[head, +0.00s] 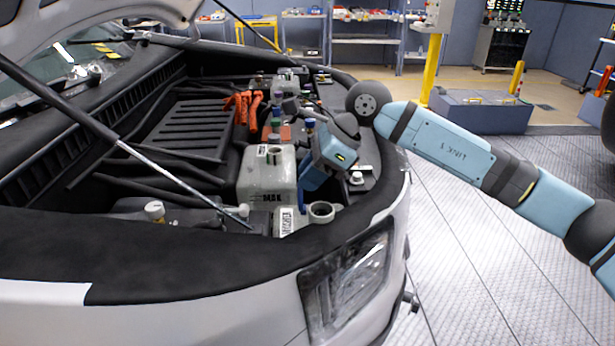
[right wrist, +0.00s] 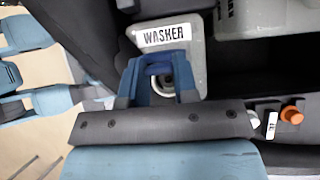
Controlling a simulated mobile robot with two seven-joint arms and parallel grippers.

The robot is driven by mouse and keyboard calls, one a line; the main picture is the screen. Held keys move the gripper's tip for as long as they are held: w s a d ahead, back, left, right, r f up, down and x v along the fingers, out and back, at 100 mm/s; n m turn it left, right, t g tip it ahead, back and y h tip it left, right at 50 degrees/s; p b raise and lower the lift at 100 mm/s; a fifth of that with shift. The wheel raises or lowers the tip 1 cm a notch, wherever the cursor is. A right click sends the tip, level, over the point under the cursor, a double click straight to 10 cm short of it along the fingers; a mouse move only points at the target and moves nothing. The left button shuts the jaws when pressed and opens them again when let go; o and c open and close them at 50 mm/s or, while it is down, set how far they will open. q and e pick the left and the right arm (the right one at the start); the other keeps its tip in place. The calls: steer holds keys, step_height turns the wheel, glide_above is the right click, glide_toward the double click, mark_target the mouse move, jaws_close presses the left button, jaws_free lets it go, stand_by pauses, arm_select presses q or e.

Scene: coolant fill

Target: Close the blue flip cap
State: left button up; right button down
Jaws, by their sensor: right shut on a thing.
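The washer reservoir (head: 287,222) is a pale tank at the front of the engine bay, with a round open filler neck (head: 321,210). Its WASHER label (right wrist: 163,36) reads clearly in the right wrist view. My right gripper (head: 303,192) reaches down beside the neck. The cap's hinge is hidden. My left gripper is in neither view.
A larger pale tank (head: 266,175) stands just behind the washer reservoir. A metal prop rod (head: 175,180) slants across the bay. Orange cables (head: 243,105) lie farther back. The headlight (head: 345,285) and front body edge are close below.

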steer(key=shift+r, duration=0.1)
steer(key=c, duration=0.9)
jaws_free()
steer(key=p+v, duration=0.1)
steer(key=v, duration=1.2)
steer(key=shift+d+r+p, duration=0.25)
steer(key=shift+r+p, duration=0.05)
steer(key=shift+p, duration=0.1)
